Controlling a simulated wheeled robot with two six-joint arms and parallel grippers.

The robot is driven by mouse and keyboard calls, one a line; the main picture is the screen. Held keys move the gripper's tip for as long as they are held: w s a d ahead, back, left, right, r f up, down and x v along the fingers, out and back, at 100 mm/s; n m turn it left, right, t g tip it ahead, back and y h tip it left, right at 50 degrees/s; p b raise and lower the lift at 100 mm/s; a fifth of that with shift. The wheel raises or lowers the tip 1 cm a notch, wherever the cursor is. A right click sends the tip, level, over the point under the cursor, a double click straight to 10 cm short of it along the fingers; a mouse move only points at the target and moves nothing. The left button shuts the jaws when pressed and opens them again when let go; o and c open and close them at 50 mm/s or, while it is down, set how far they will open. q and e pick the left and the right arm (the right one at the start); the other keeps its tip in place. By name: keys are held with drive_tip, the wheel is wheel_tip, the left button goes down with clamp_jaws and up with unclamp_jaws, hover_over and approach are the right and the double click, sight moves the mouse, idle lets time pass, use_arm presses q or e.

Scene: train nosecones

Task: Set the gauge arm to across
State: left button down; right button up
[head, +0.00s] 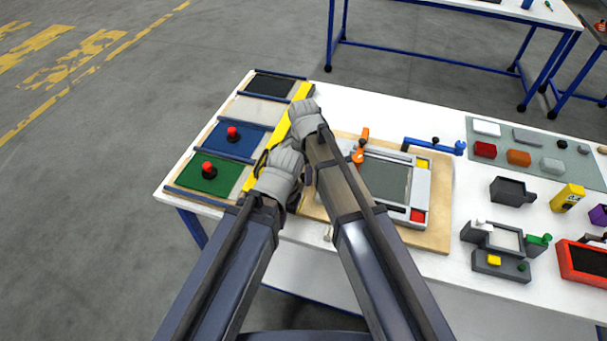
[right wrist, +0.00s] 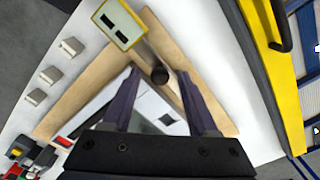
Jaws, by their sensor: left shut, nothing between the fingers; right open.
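The gauge arm is not clearly identified. In the right wrist view a short bar with a dark round knob (right wrist: 160,75) shows between my open right fingers (right wrist: 160,84), below a yellow-edged plate with dark marks (right wrist: 118,24). I cannot tell whether the fingers touch it. In the head view my right gripper (head: 304,116) is the upper one, over the left edge of the wooden board (head: 433,238), and hides this spot. My left gripper (head: 274,176) is shut and empty, just below it near the yellow rail. The board carries a grey-framed panel (head: 385,180) and an orange lever (head: 361,150).
Left are coloured trays, blue (head: 232,150) and green (head: 205,184), with red-knobbed pieces. A blue bar (head: 432,146) lies behind the panel. Right are a mat of small blocks (head: 518,158), a grey fixture (head: 500,245) and a red tray (head: 582,262). My grippers are very close together.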

clamp_jaws()
idle(0.3)
idle(1.1)
